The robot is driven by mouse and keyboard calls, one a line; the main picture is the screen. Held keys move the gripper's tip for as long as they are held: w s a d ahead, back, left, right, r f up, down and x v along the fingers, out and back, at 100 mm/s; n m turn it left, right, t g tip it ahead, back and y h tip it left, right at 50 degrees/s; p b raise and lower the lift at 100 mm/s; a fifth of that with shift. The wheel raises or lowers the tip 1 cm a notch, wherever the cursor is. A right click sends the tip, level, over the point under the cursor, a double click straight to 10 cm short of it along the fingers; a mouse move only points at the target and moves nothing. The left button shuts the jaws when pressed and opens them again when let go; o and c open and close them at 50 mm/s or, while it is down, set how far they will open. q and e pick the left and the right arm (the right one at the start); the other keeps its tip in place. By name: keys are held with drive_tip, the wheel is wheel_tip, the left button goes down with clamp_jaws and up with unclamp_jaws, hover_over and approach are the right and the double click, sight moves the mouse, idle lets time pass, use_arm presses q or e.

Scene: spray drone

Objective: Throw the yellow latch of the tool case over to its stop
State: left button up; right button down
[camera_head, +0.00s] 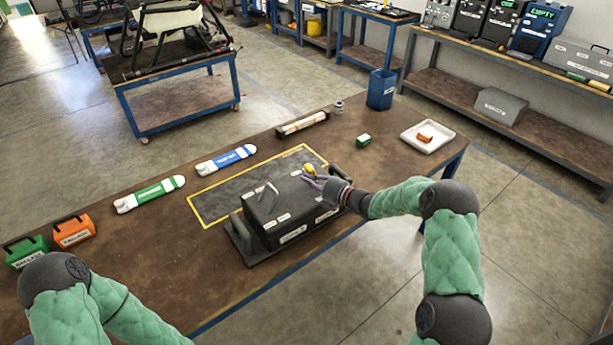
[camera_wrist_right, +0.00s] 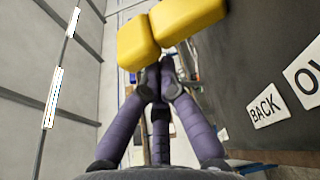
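The dark grey tool case (camera_head: 262,207) lies on the brown workbench, with a raised handle on top and white labels. Its yellow latch (camera_head: 309,168) sticks up at the case's far right end. In the right wrist view the latch (camera_wrist_right: 187,20) appears as two blocky yellow pieces at the top. My right gripper (camera_head: 313,181) is at the latch. Its purple fingers (camera_wrist_right: 160,84) converge, tips together just below the yellow pieces; I cannot tell whether they touch. Nothing is seen held between the tips. My left arm enters at lower left; its gripper is out of view.
A yellow-outlined mat (camera_head: 205,207) lies behind the case. A green block (camera_head: 363,140), a white tray (camera_head: 427,146) and a blue bin (camera_head: 381,89) stand to the right.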

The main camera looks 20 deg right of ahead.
sight(310, 165)
drive_tip(key=d+m+p, duration=0.1)
drive_tip(key=r+m+p, duration=0.1)
drive_tip(key=shift+w+d+r+t+p, duration=0.25)
drive_tip(key=shift+w+d+t+p, duration=0.05)
drive_tip(key=shift+d+p, duration=0.1)
drive_tip(key=shift+w+d+p, duration=0.25)
drive_tip(key=shift+d+p, duration=0.5)
drive_tip(key=shift+d, duration=0.05)
drive_tip(key=shift+w+d+m+y, duration=0.1)
drive_tip(key=shift+d+m+y, duration=0.35)
drive_tip(key=shift+m, duration=0.55)
drive_tip(key=shift+w+d+f+m+t+p, duration=0.15)
drive_tip(key=shift+d+m+t+p, duration=0.35)
drive_tip(key=shift+m, duration=0.6)
drive_tip(key=shift+w+d, duration=0.1)
drive_tip(key=shift+d, duration=0.25)
drive_tip(key=shift+d+f, duration=0.15)
drive_tip(key=shift+d, duration=0.05)
drive_tip(key=shift+f, duration=0.1)
